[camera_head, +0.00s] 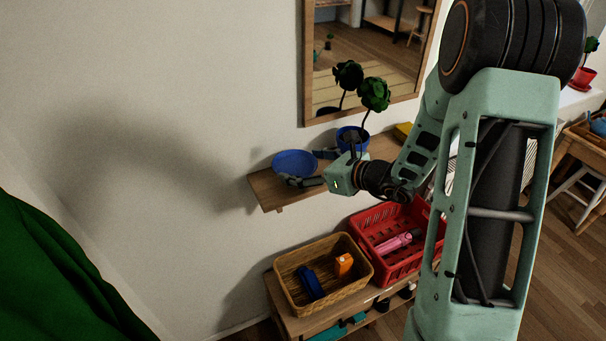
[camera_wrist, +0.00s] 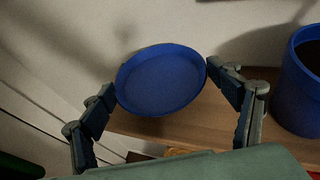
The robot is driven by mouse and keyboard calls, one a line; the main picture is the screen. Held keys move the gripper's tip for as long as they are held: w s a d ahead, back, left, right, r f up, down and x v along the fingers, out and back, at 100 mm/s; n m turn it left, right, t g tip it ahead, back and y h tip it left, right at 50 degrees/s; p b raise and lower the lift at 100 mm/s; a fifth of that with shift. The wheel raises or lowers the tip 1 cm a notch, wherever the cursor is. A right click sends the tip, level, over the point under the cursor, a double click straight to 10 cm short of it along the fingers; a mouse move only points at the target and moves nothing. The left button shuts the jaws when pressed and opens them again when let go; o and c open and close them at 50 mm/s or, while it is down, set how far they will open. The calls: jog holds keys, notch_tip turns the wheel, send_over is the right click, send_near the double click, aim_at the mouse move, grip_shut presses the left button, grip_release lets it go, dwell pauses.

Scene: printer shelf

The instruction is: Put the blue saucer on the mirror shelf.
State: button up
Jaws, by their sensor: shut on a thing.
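The blue saucer (camera_head: 293,161) is a shallow round dish at the left end of the wooden mirror shelf (camera_head: 268,190). My gripper (camera_head: 302,166) reaches in from the right, with its fingers on opposite sides of the saucer. In the wrist view, my gripper (camera_wrist: 160,82) pinches the saucer (camera_wrist: 158,88) by its rim, and the dish looks empty. The shelf (camera_wrist: 215,134) shows below and to the right of it. The saucer appears over the shelf's left end; I cannot tell whether it touches the board.
A blue pot (camera_wrist: 299,100) with a green plant (camera_head: 374,94) stands on the shelf to the right, close to my gripper. The mirror (camera_head: 365,45) hangs above. Below are a wicker basket (camera_head: 282,264) and a red crate (camera_head: 362,225).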

aim_at(303, 172)
jog(key=shift+a+f, duration=0.1)
jog(key=shift+f, duration=1.45)
jog(key=shift+f, duration=0.1)
jog(key=shift+f+b, duration=0.1)
jog(key=shift+b, duration=0.25)
jog(key=o, duration=1.2)
jog(key=shift+r+p, duration=0.35)
jog(key=shift+p, duration=0.05)
jog(key=v, duration=1.2)
jog(key=shift+b, duration=0.4)
